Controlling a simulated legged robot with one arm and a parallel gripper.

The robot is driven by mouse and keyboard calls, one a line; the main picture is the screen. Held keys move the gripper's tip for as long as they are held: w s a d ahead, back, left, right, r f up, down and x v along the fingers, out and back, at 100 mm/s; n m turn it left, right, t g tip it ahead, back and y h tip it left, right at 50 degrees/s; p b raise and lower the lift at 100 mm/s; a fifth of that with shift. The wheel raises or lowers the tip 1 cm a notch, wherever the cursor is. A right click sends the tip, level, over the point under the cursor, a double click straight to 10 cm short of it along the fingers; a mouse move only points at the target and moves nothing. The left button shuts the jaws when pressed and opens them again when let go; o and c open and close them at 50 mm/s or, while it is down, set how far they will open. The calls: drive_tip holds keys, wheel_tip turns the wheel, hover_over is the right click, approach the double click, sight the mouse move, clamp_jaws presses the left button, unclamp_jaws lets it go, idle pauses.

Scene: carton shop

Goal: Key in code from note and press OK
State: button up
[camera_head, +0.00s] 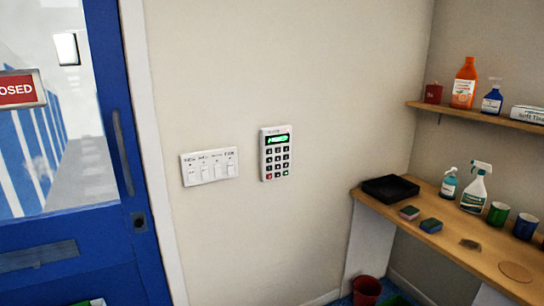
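A white keypad (264,155) is mounted on the beige wall near the middle of the view. It has a lit green display at its top, too small to read. Below are rows of dark keys, with a red key at the bottom left and a green key at the bottom right. The key labels are too small to read. I cannot make out a note with a code in this view. My gripper is not in view.
A white switch panel (209,167) is left of the keypad. A blue door (120,120) with a CLOSED sign (18,90) is at left. A wooden counter (455,255) and shelf (480,115) hold bottles, cups and sponges at right. A red bin (366,290) stands below.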

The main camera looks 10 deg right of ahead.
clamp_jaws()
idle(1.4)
